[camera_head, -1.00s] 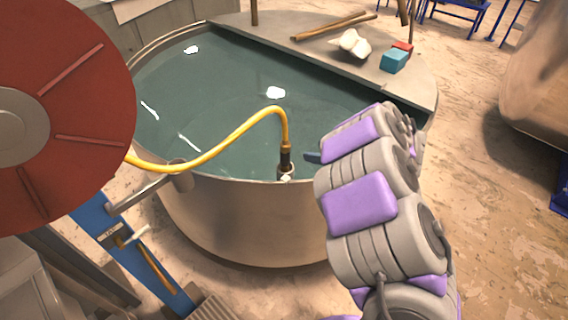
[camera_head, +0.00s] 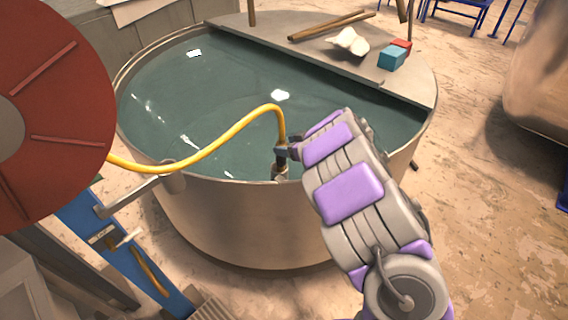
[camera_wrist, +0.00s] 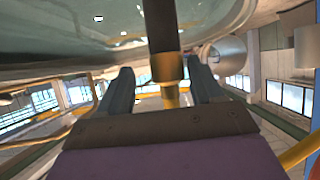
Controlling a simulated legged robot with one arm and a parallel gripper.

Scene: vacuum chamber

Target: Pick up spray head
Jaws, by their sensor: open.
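The spray head (camera_head: 280,166) is a dark nozzle on the end of a yellow hose (camera_head: 224,142), hanging upright at the near rim of the tank. My gripper (camera_head: 285,151) is at the top of the spray head in the head view. In the wrist view my gripper (camera_wrist: 161,88) is open, one finger on each side, with gaps visible. The arm partly hides the tank rim.
The round metal tank (camera_head: 235,225) holds greenish water. A red hose reel (camera_head: 60,110) on a blue post (camera_head: 120,255) stands at the left. A flat ledge at the back carries a blue box (camera_head: 391,57), a white object (camera_head: 347,41) and brown rods.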

